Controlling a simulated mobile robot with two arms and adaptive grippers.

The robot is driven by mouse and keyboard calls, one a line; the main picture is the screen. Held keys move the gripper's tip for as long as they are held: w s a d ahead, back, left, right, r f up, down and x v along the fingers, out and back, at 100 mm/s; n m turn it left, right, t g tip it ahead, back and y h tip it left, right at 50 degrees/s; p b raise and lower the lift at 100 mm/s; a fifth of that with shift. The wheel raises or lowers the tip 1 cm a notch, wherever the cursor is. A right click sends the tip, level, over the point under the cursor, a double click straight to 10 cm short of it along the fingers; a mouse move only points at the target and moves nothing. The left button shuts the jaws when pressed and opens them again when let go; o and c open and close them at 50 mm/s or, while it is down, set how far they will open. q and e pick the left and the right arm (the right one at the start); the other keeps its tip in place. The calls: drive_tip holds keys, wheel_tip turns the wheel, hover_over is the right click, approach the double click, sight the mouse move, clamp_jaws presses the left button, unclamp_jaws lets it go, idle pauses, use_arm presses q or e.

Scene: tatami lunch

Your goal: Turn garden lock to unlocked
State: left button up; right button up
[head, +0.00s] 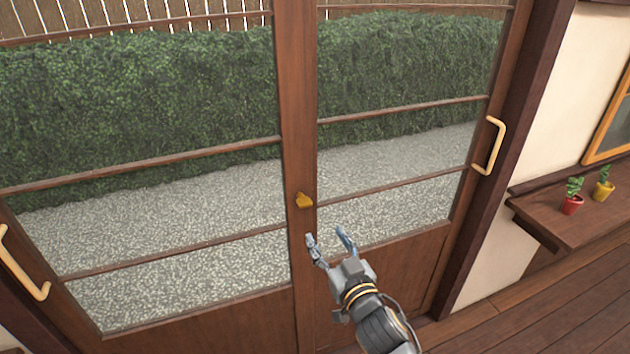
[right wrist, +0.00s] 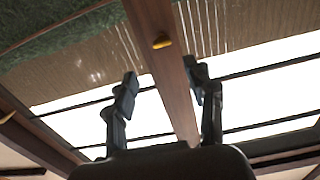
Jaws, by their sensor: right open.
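The garden lock (head: 304,200) is a small yellow knob on the brown middle stile between the two glazed doors. It also shows in the right wrist view (right wrist: 162,41), on the stile just beyond my fingers. My right gripper (head: 328,237) is open and empty, a little below and to the right of the lock in the head view, apart from it. In the right wrist view its two fingers (right wrist: 160,85) stand on either side of the stile. My left gripper is not in view.
A pale handle (head: 22,264) is on the left door and another (head: 489,146) on the right door. A wooden ledge (head: 550,215) at right holds a red pot (head: 572,204) and a yellow pot (head: 604,190) with plants. The wooden floor (head: 560,310) at lower right is clear.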

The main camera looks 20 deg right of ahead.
sight(306, 205)
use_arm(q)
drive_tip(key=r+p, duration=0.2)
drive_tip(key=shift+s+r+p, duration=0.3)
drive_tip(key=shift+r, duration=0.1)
use_arm(e)
drive_tip(key=w, duration=0.9)
drive_tip(key=w+a, duration=0.1)
drive_tip(key=w, duration=0.4)
drive_tip(key=shift+r, duration=0.15)
clamp_jaws()
